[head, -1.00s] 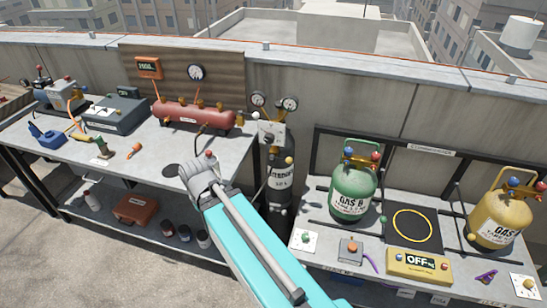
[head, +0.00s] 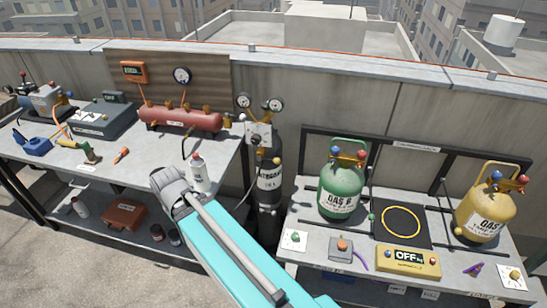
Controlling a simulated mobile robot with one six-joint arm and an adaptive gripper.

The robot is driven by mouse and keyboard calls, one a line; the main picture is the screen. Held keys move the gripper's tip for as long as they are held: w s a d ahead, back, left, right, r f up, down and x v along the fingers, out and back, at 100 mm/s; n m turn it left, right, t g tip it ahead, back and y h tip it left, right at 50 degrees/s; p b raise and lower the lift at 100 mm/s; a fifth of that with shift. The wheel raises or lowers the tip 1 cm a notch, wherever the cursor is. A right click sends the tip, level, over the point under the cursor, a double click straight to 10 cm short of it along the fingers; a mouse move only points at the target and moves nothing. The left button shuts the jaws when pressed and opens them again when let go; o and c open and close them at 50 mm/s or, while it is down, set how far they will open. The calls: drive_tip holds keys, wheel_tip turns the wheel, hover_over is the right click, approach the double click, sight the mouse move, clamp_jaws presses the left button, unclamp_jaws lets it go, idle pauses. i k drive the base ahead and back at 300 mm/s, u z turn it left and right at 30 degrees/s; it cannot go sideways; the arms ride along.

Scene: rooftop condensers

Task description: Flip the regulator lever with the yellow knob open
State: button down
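The dark nitrogen cylinder (head: 269,181) stands upright between the two benches. Its regulator (head: 258,134) has a pale block with two round gauges above it. A small yellow knob (head: 277,161) shows at the regulator's lower right; the lever itself is too small to read its position. My teal arm link reaches up from the bottom, and its grey end lies left of the cylinder, in front of the left bench. My gripper's fingers do not show, so its grip is hidden.
The left bench (head: 222,160) carries a red manifold tank (head: 180,118), a white bottle (head: 198,172) and tools. The right bench holds a green cylinder (head: 341,184), a yellow cylinder (head: 486,212) and a yellow scale box (head: 407,260). A parapet wall runs behind.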

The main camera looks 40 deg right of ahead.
sight(276, 160)
drive_tip(key=z, duration=0.05)
drive_tip(key=k, duration=1.3)
drive_tip(key=z, duration=1.2)
drive_tip(key=i, duration=1)
drive_tip(key=u, duration=0.05)
